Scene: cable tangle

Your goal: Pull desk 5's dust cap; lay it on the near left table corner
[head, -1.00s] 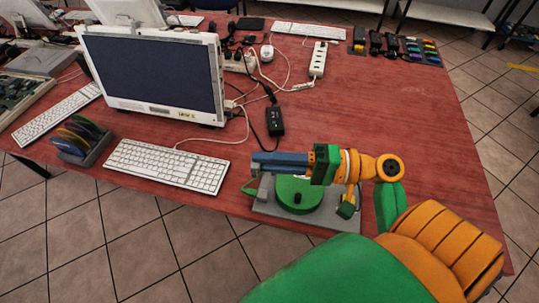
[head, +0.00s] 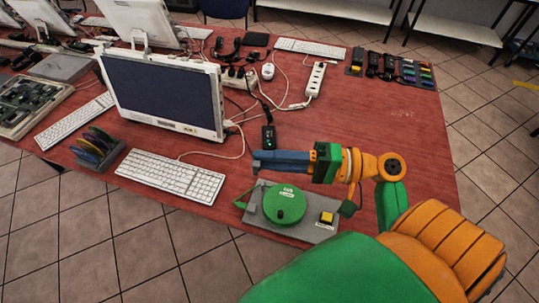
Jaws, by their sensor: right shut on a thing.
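My right gripper (head: 262,161) reaches in from the right and points left, above the table behind the green reel. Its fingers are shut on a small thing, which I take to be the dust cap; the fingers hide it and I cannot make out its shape. A monitor (head: 165,95) with a small unreadable label stands left of the gripper. My left gripper is not in view.
A green reel (head: 285,205) on a grey base with a yellow button (head: 327,217) sits at the front edge. A keyboard (head: 170,177), a disc rack (head: 95,150) and a black adapter (head: 269,138) lie nearby. Cables and a power strip (head: 315,79) are behind.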

